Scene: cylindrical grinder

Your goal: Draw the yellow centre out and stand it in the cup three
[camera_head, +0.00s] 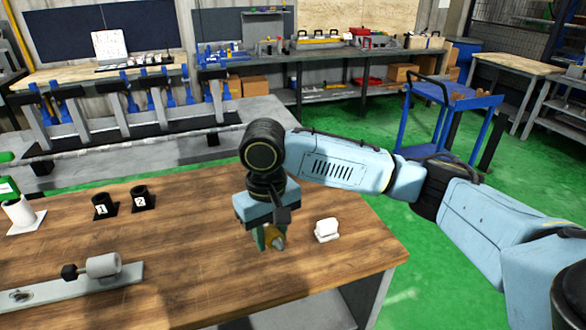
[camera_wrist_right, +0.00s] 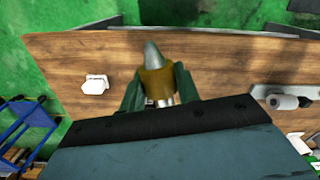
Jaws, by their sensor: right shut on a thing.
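The yellow centre (camera_head: 272,239), with a grey conical tip, is between the green fingers of my right gripper (camera_head: 266,236). The wrist view shows the yellow body (camera_wrist_right: 157,86) gripped between the two fingers of the right gripper (camera_wrist_right: 159,90), its grey tip pointing outward. The gripper is over the wooden table, left of a small white block. Black cup 1 (camera_head: 105,206) and black cup 2 (camera_head: 143,199) stand at the left of the table. I see no cup marked three; my arm covers part of the table. My left gripper is not in view.
The small white block (camera_head: 327,229) sits just right of the gripper. A grey bar (camera_head: 75,290) with a grey cylinder (camera_head: 103,265) lies at the front left. A white cylinder on a white base (camera_head: 20,213) stands far left. Bare wood lies between bar and gripper.

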